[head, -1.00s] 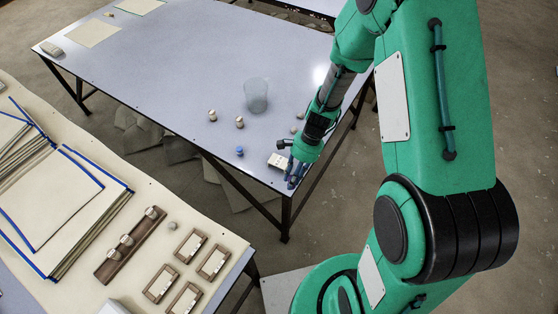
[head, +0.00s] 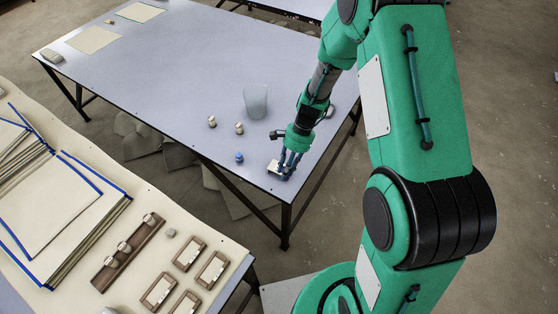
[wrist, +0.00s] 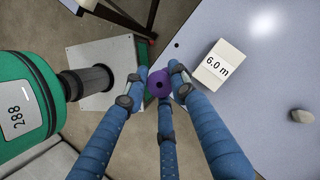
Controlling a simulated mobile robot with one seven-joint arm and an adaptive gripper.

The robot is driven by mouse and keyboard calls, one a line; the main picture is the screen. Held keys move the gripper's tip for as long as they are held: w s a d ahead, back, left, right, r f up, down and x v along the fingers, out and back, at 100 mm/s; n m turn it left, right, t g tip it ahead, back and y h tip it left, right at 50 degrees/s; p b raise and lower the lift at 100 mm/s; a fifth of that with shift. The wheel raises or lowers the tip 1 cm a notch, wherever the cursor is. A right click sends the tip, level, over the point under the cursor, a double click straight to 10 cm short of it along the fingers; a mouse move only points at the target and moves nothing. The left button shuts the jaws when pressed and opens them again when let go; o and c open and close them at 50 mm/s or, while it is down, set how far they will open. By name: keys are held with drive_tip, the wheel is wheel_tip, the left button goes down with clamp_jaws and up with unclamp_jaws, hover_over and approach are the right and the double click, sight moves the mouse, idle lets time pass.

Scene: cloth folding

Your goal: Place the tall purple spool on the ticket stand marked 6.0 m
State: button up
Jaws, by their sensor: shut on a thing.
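The purple spool (wrist: 159,82) shows end-on between my fingers in the wrist view, with a dark hole in its middle. My gripper (wrist: 160,80) is shut on it. In the head view my gripper (head: 286,166) is over the near corner of the grey-blue table, and the spool cannot be made out there. The ticket stand marked 6.0 m (wrist: 221,66) is a pale block on the table, to the right of the spool in the wrist view and apart from it in the picture. In the head view the stand (head: 273,169) is partly hidden by my fingers.
A translucent cup (head: 255,101), two pale spools (head: 211,121) (head: 239,127) and a small blue piece (head: 239,157) stand left of my gripper. A grey lump (wrist: 301,116) lies near the stand. The nearer table holds folded cloths (head: 60,210), a wooden rack (head: 127,253) and wooden frames (head: 189,253).

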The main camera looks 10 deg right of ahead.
drive_tip(key=w, duration=0.5)
drive_tip(key=w+b, duration=0.1)
drive_tip(key=w, duration=0.2)
drive_tip(key=shift+w+a+f, duration=0.15)
drive_tip(key=shift+a+f, duration=0.15)
drive_tip(key=shift+f, duration=0.05)
drive_tip(key=shift+f+b, duration=0.5)
drive_tip(key=shift+f, duration=1.3)
drive_tip(key=shift+f, duration=0.1)
drive_tip(key=o, duration=1)
drive_tip(key=shift+c, duration=0.2)
drive_tip(key=p+v, duration=0.2)
drive_tip(key=v, duration=1)
